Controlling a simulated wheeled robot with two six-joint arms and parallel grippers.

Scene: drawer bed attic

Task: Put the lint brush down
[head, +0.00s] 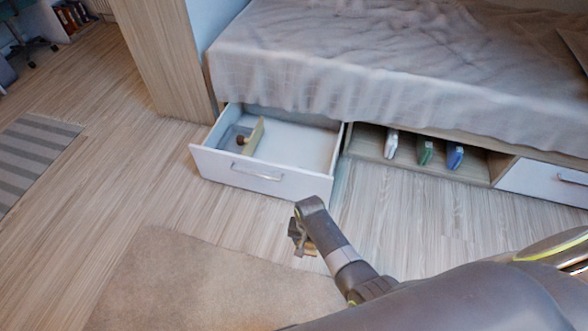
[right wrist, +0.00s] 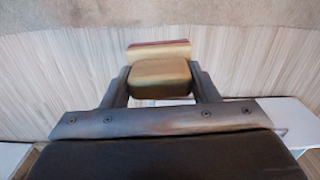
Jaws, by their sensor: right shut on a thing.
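The lint brush (right wrist: 160,77) is between the two fingers of my right gripper (right wrist: 160,85) in the right wrist view. Its near part is a tan-brown block, with a paler, red-edged part behind it. In the head view my right gripper (head: 301,240) hangs over the floor in front of the open drawer, and only a small brown bit of the brush (head: 310,247) shows beside it. It is shut on the brush, which appears clear of the drawer. My left gripper is not in view.
An open white drawer (head: 222,166) under the bed (head: 330,65) holds a yellowish divider (head: 253,137) and a small dark knobbed thing. An open shelf (head: 368,147) to its right holds white, green and blue items. A beige rug (head: 190,285) and bare wood floor lie in front.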

